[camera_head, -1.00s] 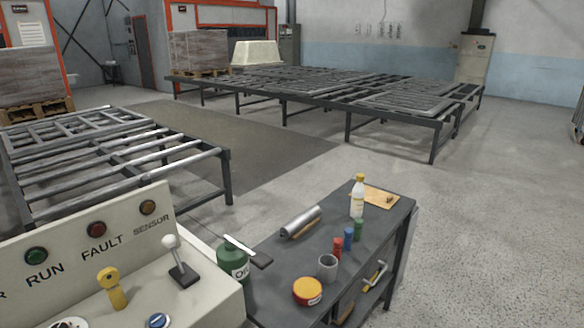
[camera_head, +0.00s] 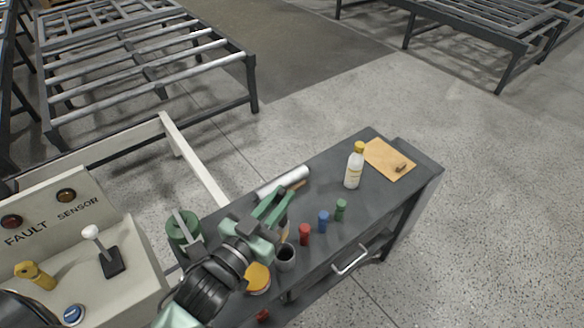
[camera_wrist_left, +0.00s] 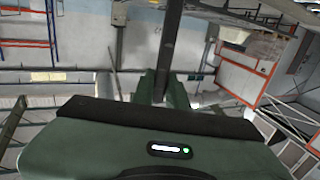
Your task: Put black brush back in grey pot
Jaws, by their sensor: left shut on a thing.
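The grey pot (camera_head: 285,262) stands upright on the dark workbench, its dark opening facing up. My left gripper (camera_head: 281,200) is above the bench, just behind and left of the pot in the head view. Its green fingers are shut on a dark, straight bar, which I take to be the black brush (camera_wrist_left: 171,40); in the left wrist view it runs up from between the fingers (camera_wrist_left: 162,88). In the head view the brush is mostly hidden by the gripper, and I cannot tell its lower end. My right gripper is not in view.
Red (camera_head: 304,235), blue (camera_head: 323,222) and green (camera_head: 341,210) small containers stand right of the pot. A yellow-lidded tin (camera_head: 258,279) is partly behind my arm.

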